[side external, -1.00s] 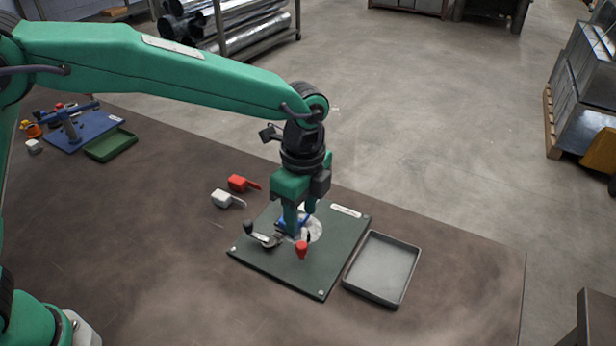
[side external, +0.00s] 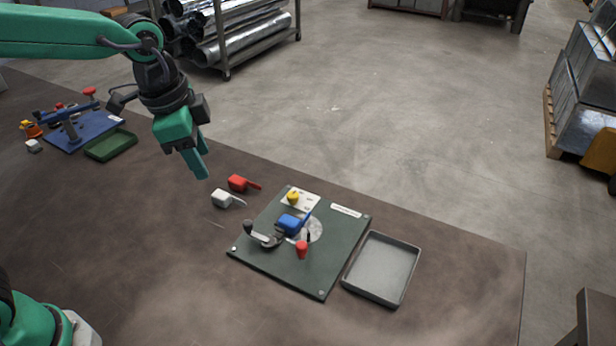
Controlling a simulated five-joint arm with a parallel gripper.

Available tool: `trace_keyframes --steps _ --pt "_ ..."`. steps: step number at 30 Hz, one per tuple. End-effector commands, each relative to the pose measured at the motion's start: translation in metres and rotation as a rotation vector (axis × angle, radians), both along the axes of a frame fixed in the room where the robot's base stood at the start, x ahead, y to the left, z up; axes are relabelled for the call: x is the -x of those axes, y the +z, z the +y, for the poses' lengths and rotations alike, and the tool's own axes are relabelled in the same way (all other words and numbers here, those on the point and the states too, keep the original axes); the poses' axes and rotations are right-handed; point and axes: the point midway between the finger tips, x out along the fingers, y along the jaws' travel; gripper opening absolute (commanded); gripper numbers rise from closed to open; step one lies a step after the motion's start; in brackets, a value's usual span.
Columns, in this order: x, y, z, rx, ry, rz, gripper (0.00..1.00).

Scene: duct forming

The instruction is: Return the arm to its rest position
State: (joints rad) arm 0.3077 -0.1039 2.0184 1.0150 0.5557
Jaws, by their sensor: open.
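My gripper (side external: 203,166) is open and empty. It hangs in the air above the workbench (side external: 130,230), left of and above the dark green board, clear of everything on it. Its fingers point down and slightly right. The green board (side external: 270,266) carries a blue block-like part with a handle (side external: 289,223) over a pale round disc, a dark-knobbed lever (side external: 262,236), a red knob (side external: 301,249) and a yellow knob (side external: 293,196) on a white plate.
A red scoop-like piece (side external: 238,183) and a white one (side external: 222,198) lie left of the board. A grey tray (side external: 381,268) stands empty at its right. A blue fixture (side external: 92,130) and green tray (side external: 111,145) sit far left. The front bench is clear.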

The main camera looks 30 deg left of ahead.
Motion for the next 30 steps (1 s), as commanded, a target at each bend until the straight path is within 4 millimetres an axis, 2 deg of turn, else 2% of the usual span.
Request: trace_keyframes --steps 1,7,15,24,30 --pt "0.007 0.004 0.010 0.011 0.049 -0.017 0.43" --pt "0.035 0.014 0.042 0.060 0.242 -0.071 0.43" --pt "0.075 0.016 0.077 0.131 0.499 -0.145 0.43" --pt "0.113 0.007 0.104 0.208 0.746 -0.220 0.43" --pt "0.124 0.003 0.110 0.233 0.820 -0.242 0.43"
